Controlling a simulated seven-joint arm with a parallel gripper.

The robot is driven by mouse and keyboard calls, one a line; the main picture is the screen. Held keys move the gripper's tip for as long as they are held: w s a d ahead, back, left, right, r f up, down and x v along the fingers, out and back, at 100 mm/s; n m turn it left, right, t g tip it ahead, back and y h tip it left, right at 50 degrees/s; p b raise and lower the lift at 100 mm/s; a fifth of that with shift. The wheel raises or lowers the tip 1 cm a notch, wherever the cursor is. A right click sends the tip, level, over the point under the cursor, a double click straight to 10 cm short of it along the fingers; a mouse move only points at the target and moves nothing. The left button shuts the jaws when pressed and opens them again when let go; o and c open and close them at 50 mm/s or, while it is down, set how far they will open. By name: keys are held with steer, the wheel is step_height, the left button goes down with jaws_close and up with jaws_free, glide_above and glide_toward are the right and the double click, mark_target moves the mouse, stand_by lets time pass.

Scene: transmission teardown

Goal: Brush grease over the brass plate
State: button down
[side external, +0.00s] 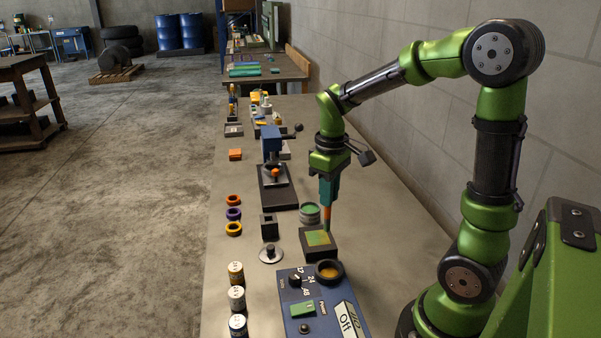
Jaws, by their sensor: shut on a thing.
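The brass plate (317,239) sits in a dark square block on the bench. Its surface shows yellowish and green patches. My gripper (328,203) points down above the plate's right part and is shut on a brush (327,216) with an orange handle. The brush's lower end is green and reaches down to the plate's back right area; I cannot tell whether it touches. A round grey tin with green contents (309,210), which looks like grease, stands just behind the plate.
A blue control box (310,310) with a dark ring at its back corner stands in front. A blue press (271,150) stands behind, to the left. Orange, purple and yellow rings (233,214) and several small cans (236,299) line the left edge. The bench's right side (385,225) is clear.

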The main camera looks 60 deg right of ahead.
steer(key=shift+f, duration=1.6)
steer(key=shift+w+d+f, duration=0.15)
steer(key=shift+d+f, duration=0.05)
steer(key=shift+f, duration=0.6)
steer(key=shift+w+d, duration=2.15)
steer(key=shift+s+a, duration=2.2)
steer(key=shift+a, duration=0.05)
steer(key=shift+s+a+r, duration=0.1)
steer(key=shift+r, duration=3.9)
